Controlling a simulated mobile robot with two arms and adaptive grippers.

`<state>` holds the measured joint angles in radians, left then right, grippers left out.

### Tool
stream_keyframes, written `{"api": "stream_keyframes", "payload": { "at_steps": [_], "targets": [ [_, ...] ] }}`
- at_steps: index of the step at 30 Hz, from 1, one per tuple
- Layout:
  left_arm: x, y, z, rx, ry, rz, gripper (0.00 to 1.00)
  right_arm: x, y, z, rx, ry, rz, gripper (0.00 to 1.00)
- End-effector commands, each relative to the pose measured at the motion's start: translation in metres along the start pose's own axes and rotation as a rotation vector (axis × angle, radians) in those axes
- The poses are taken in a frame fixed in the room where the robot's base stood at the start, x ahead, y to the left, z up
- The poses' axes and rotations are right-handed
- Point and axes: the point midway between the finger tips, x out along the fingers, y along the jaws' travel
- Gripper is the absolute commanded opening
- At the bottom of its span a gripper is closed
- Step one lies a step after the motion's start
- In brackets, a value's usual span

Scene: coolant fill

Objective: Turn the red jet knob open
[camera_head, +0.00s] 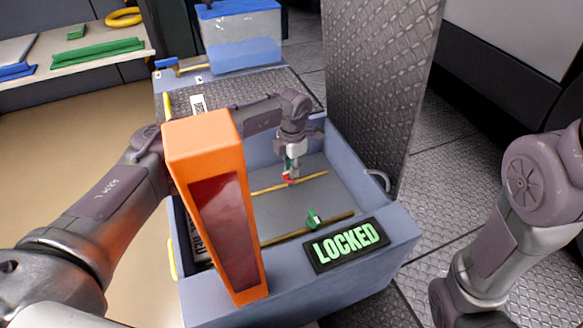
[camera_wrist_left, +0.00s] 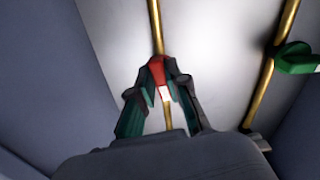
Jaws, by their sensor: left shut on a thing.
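The red jet knob (camera_head: 287,178) sits on a thin brass pipe (camera_head: 313,176) inside the open blue-grey box. My left gripper (camera_head: 291,174) reaches down into the box from above and is shut on the red knob. In the left wrist view the red knob (camera_wrist_left: 157,72) shows between the fingertips of my left gripper (camera_wrist_left: 160,85), with a white part just below it. The fingers hide part of the knob. My right arm shows at the right, but its gripper is out of view.
A green knob (camera_head: 313,217) sits on a second brass pipe (camera_head: 333,219) nearer the front. A "LOCKED" sign (camera_head: 346,245) is on the front rim. An orange block (camera_head: 214,200) stands at the front left. A raised metal lid (camera_head: 378,90) stands at the right. A clear blue tank (camera_head: 240,38) is behind.

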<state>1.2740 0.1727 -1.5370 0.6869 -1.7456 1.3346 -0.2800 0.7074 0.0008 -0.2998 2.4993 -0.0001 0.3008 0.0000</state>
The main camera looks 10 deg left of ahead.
Motion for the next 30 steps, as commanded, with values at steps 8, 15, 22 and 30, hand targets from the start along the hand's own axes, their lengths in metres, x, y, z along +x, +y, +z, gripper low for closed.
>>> {"api": "stream_keyframes", "payload": {
  "at_steps": [8,15,22,30],
  "targets": [
    [0.0,-0.0006,0.0001,0.133,-0.001,0.0,0.0,-0.0025,-0.0003,-0.0006,0.001,-0.003,0.001,0.4],
    [-0.0002,-0.0008,0.0,0.18,-0.001,0.0,0.0,-0.0033,-0.0004,-0.0004,0.001,-0.005,0.002,0.4],
    [-0.0002,-0.0008,0.0,0.186,0.0,0.001,0.0,-0.0034,-0.0004,-0.0002,0.001,-0.006,0.002,0.4],
    [-0.0002,-0.0008,0.0,0.186,0.0,0.001,0.29,-0.0035,-0.0003,0.0,0.001,-0.006,0.002,0.4]
  ]
}}
